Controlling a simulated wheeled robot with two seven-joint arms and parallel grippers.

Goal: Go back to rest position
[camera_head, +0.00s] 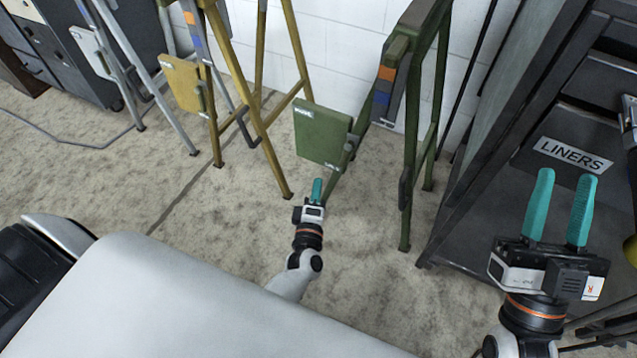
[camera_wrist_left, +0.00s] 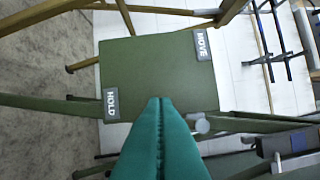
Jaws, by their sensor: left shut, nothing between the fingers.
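My left gripper (camera_head: 317,190) is in the middle of the head view with its teal fingers together and nothing between them. It points at the green panel (camera_head: 322,134) on the green stand (camera_head: 410,110). In the left wrist view, the shut fingers (camera_wrist_left: 160,125) overlap the lower edge of the green panel (camera_wrist_left: 150,70), which bears a HOLD label (camera_wrist_left: 111,105) and a MOVE label (camera_wrist_left: 202,44). I cannot tell whether the fingertips touch the panel. My right gripper (camera_head: 560,205) is at the right of the head view, its two teal fingers apart with nothing between them.
A yellow stand with a yellow panel (camera_head: 182,84) and a grey stand (camera_head: 125,55) are to the left. A dark cabinet with a LINERS label (camera_head: 573,155) stands behind my right gripper. Concrete floor (camera_head: 130,195) lies open at the left.

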